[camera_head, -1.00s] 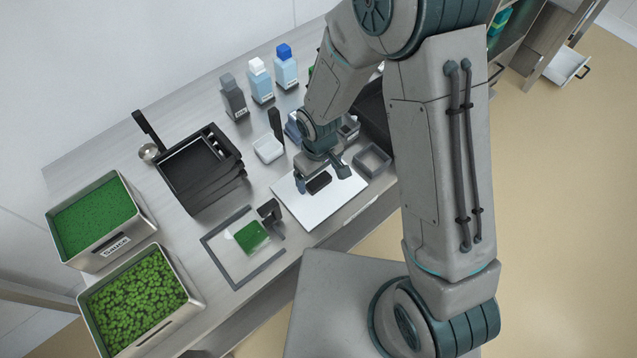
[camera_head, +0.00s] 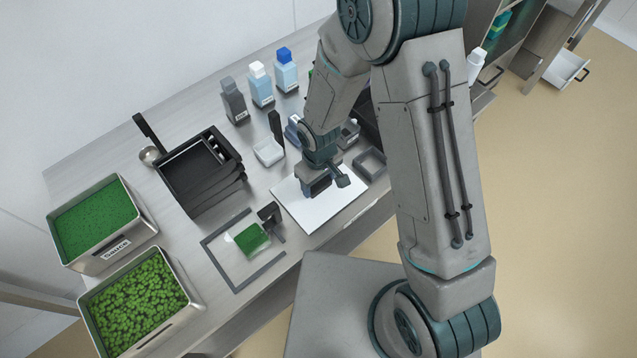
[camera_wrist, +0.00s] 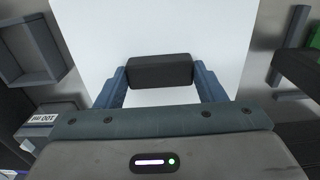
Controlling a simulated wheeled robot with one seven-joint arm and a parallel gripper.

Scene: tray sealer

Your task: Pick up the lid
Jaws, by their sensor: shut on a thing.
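The lid (camera_head: 308,212) is a flat white panel with a dark block handle, lying on the bench in the head view. It fills the middle of the wrist view (camera_wrist: 160,30). My gripper (camera_head: 325,186) is over the middle of the lid. In the wrist view my gripper (camera_wrist: 161,78) has its two blue fingers on either side of the dark handle (camera_wrist: 160,70), shut on it. The lid looks flat on the bench; I cannot tell any gap beneath it. My gripper partly hides the handle in the head view.
A grey frame with a green square (camera_head: 251,239) lies to the left of the lid. A black tray stack (camera_head: 205,175) stands behind it. A small grey open box (camera_head: 370,163) is close at right. Bottles (camera_head: 262,85) stand at the back. Two food bins (camera_head: 118,248) are at left.

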